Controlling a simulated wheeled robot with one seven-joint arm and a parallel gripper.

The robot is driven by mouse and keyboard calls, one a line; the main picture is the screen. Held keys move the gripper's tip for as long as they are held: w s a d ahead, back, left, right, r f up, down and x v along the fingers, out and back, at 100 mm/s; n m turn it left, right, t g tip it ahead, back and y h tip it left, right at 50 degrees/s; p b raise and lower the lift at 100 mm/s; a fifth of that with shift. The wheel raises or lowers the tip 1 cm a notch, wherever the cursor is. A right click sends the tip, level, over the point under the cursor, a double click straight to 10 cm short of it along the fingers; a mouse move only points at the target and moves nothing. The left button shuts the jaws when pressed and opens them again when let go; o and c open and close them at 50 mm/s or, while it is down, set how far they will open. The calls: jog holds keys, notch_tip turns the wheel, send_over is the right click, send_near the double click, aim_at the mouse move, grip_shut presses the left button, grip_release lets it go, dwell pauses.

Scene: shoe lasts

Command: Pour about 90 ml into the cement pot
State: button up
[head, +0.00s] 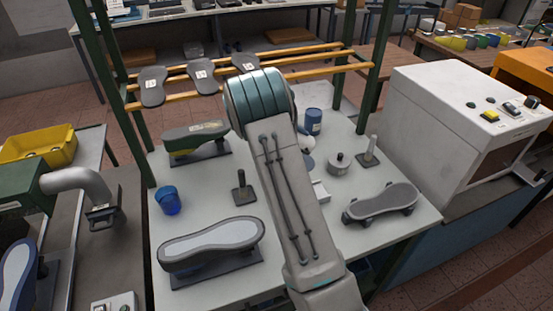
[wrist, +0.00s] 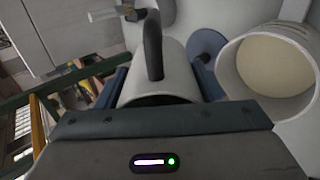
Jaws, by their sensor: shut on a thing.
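In the wrist view my gripper (wrist: 163,84) is shut on a pale grey cylindrical vessel (wrist: 178,68) with a dark arched handle (wrist: 153,45). The dark blue fingers are on both sides of it. Its contents do not show. A wide pale pot (wrist: 226,72) with a cream-coloured filling is close on the right, apart from the vessel; it seems to be the cement pot. No stream shows between them.
The grey worktable (head: 215,292) also bears a blue cup (head: 168,200), a blue can (head: 313,120), a grey round lidded pot (head: 340,163), shoe lasts on stands (head: 212,245) and a grey sole-shaped piece (head: 381,202). A green-posted rack (head: 374,70) stands behind. A white machine (head: 450,125) borders the right.

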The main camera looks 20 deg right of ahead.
aim_at(307, 147)
jog(key=shift+d+r+y+p, duration=0.1)
jog(key=shift+r+y+p, duration=0.2)
jog(key=shift+r+y, duration=0.1)
jog(key=shift+d+f+y+p, duration=0.15)
jog(key=shift+f+y+p, duration=0.15)
jog(key=shift+f+y, duration=0.4)
jog(key=y+p, duration=0.1)
jog(key=d+y+p, duration=0.1)
jog(key=shift+d+r+y+p, duration=0.1)
jog(key=shift+d+y+p, duration=0.2)
jog(key=shift+p, duration=0.1)
jog(key=shift+d+f+y, duration=0.25)
jog(key=shift+d+y, duration=0.15)
jog(key=shift+y, duration=0.2)
jog(key=shift+d+f+y, duration=0.3)
jog(key=shift+f+y, duration=0.3)
jog(key=shift+y, duration=0.05)
jog(key=shift+d+f+y, duration=0.25)
jog(key=shift+f+y, duration=0.35)
jog(key=shift+d+f+y, duration=0.3)
jog(key=shift+f+y, duration=0.3)
jog(key=shift+y, duration=0.05)
